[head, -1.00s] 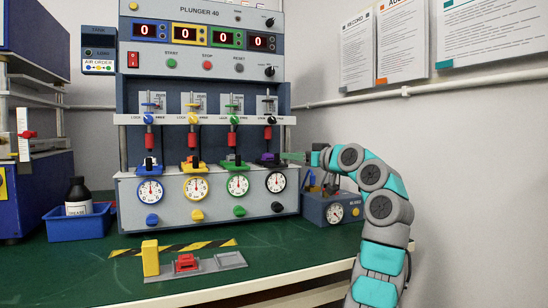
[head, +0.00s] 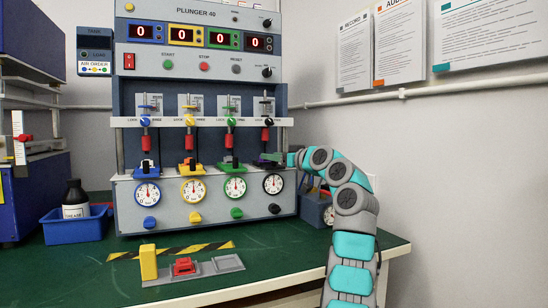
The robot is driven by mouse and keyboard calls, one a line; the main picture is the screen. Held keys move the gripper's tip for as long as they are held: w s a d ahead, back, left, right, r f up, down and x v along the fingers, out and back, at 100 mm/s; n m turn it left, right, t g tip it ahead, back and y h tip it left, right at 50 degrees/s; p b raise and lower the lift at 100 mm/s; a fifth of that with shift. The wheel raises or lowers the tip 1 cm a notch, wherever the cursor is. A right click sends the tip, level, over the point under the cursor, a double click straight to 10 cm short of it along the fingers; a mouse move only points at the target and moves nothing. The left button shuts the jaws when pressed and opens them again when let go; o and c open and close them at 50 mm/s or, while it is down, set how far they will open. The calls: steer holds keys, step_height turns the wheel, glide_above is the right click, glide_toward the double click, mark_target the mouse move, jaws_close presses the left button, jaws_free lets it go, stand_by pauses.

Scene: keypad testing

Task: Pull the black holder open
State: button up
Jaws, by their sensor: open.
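The black holder (head: 264,163) is the rightmost of the row of coloured holders on the test machine, above the rightmost dial. It is small, dark and partly hidden by my gripper. My gripper (head: 279,158) is at its right side, reaching in from the right at holder height. The jaws are open, but their fingers are tiny and dark here. I cannot tell whether they touch the holder or stand around part of it. A black knob and a red cylinder (head: 265,135) are above the holder.
The yellow (head: 191,168), blue and green holders stand left of the black one. A grey gauge box (head: 316,208) is below my arm. A blue tray (head: 76,229) with a bottle is at left. The green table front is partly clear.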

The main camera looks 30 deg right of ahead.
steer(key=shift+c, duration=0.3)
jaws_close()
stand_by(1.0)
